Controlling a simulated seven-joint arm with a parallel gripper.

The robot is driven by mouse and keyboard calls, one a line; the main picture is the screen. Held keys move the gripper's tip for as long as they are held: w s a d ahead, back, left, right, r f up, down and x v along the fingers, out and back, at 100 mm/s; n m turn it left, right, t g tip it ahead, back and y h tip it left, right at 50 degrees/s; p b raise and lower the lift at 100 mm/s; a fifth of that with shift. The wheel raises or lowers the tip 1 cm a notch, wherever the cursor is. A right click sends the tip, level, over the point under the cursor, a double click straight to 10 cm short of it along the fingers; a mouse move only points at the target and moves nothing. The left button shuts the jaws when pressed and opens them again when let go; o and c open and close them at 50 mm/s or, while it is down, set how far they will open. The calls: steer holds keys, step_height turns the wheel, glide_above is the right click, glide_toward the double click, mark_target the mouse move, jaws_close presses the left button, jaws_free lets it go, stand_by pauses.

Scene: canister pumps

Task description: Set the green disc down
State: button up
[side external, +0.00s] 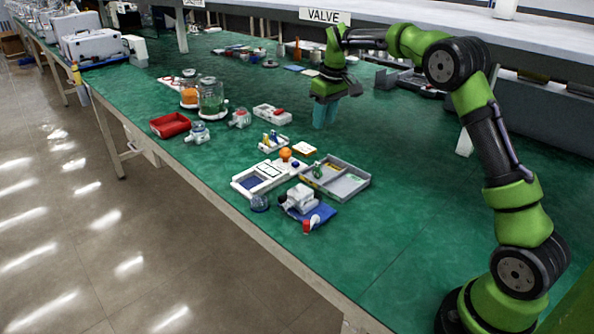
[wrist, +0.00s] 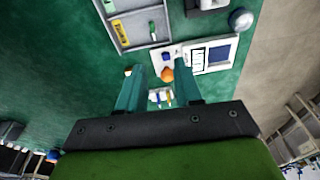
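My gripper (side external: 324,114) hangs above the green bench at the back, its teal fingers pointing down. In the wrist view my gripper (wrist: 160,72) has its fingers well apart, and I see nothing held between them. I cannot make out a green disc for certain. A small green piece (side external: 317,170) shows at the grey divided tray (side external: 356,189), well in front of my gripper. Green material (side external: 211,111) shows low in a clear glass jar (side external: 211,88) to the left. I cannot tell whether either is the disc.
A white panel (side external: 246,184) with an orange knob (side external: 285,154) adjoins the grey tray. Bench right of the grey tray is clear.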

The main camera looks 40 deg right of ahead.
steer(key=s+a+r+m+t, duration=0.1)
steer(key=s+a+r+t, duration=0.1)
steer(key=s+a+r, duration=0.55)
steer(key=s+a+f+m+t+y, duration=0.1)
steer(key=s+a, duration=0.4)
steer(key=s, duration=0.6)
steer(key=s+a+f+m+t+y, duration=0.1)
steer(key=s+a, duration=0.4)
steer(key=s, duration=0.5)
steer(key=shift+s+f+m+t, duration=0.35)
steer(key=shift+m+t, duration=0.05)
steer(key=shift+t, duration=0.3)
